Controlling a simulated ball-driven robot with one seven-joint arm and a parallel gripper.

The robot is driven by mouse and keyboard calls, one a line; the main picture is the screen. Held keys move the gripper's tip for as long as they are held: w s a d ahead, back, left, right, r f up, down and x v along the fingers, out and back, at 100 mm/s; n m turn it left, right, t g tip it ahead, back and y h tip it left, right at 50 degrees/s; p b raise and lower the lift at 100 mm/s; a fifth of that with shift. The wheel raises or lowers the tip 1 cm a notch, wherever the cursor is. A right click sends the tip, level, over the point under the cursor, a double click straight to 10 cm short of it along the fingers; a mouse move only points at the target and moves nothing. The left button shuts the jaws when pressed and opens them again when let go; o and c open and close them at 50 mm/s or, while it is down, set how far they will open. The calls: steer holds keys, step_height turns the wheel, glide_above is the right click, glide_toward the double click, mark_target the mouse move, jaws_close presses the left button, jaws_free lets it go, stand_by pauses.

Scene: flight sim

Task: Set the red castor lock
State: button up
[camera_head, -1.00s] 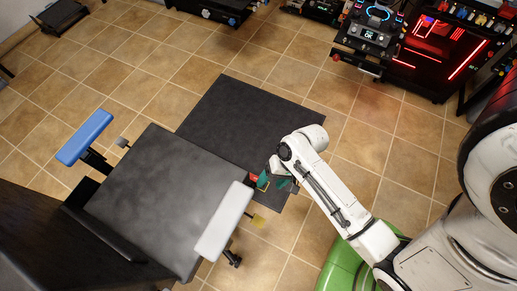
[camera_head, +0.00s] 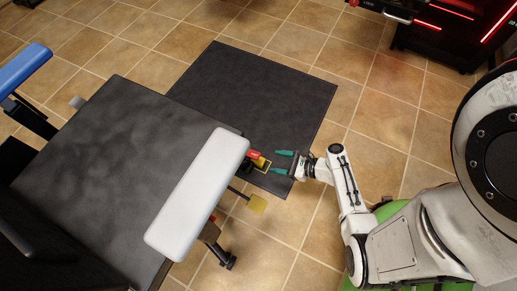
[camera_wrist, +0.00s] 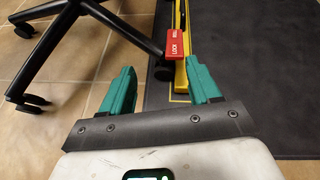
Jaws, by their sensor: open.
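In the head view the red tab (camera_head: 253,154) shows just beyond the right edge of the chair's white armrest. My gripper (camera_head: 274,162) has teal fingers, apart and empty, pointing left at the lock from its right. In the wrist view my gripper (camera_wrist: 158,70) is open, and the lock lies ahead of the fingertips, nearer the right finger. No contact with the lock shows.
The chair's seat (camera_head: 110,165) and white armrest (camera_head: 200,190) stand left of my gripper. Black chair legs with castors (camera_wrist: 90,12) reach close to the lock. A dark mat (camera_head: 255,95) lies on the tiled floor.

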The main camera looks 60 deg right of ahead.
mark_target(259, 156)
steer(key=shift+w+d+f+m+t+h+b, duration=0.15)
steer(key=shift+w+d+f+m+h+b, duration=0.2)
steer(key=shift+w+f+b, duration=1)
steer(key=shift+w+f+m+t+h+b, duration=0.1)
steer(key=shift+w+f+m+b, duration=0.55)
steer(key=shift+w, duration=1.15)
steer(key=shift+w+d+f+m+t+h+b, duration=0.15)
steer(key=shift+w+d+f+m+h+b, duration=0.1)
steer(key=shift+w+f+b, duration=1.05)
steer(key=shift+w+f, duration=0.2)
steer(key=shift+w, duration=0.05)
